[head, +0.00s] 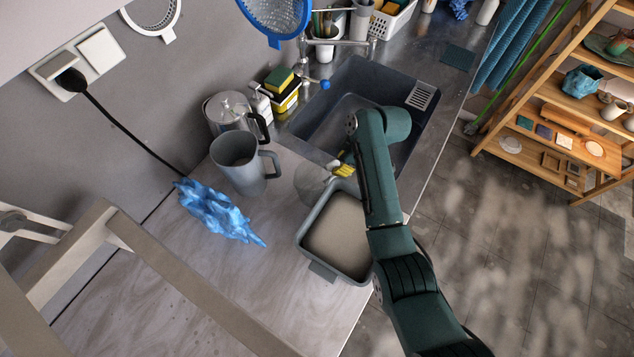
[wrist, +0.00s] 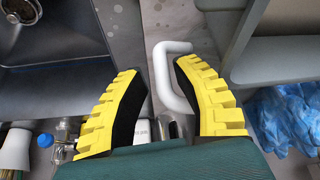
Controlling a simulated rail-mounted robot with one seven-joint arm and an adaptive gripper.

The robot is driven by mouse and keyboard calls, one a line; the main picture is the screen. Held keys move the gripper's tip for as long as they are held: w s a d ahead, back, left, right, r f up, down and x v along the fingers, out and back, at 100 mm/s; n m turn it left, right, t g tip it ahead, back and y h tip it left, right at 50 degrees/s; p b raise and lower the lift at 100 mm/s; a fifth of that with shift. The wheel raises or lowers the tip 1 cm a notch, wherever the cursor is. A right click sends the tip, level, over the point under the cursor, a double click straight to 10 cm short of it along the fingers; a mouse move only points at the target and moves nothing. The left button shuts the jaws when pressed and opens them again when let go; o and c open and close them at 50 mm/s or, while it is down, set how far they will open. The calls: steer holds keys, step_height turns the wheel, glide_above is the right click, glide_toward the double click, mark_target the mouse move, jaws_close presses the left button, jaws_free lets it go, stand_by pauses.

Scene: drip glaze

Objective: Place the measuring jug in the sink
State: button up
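A clear, round vessel (head: 312,184), which looks like the measuring jug, stands on the counter between the sink and the grey tub; its outline is faint. In the wrist view a pale looped handle (wrist: 161,75) lies between my yellow fingers. My gripper (head: 343,169) is at the near edge of the sink, beside the clear vessel. In the wrist view my gripper (wrist: 160,85) is open, one finger each side of the handle bar, with gaps visible. The vessel's body is hard to see there. The dark grey sink (head: 330,118) lies just beyond; it fills the wrist view's left (wrist: 65,85).
The grey tub (head: 310,238) with beige contents stands close by. A grey pitcher (head: 240,165), a steel kettle (head: 228,112) and a crumpled blue cloth (head: 215,212) stand left. The tap (head: 340,42) and a sponge holder (head: 285,95) are at the sink's back.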

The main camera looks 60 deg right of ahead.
mark_target(319, 181)
steer(key=x, duration=0.3)
jaws_close()
stand_by(0.3)
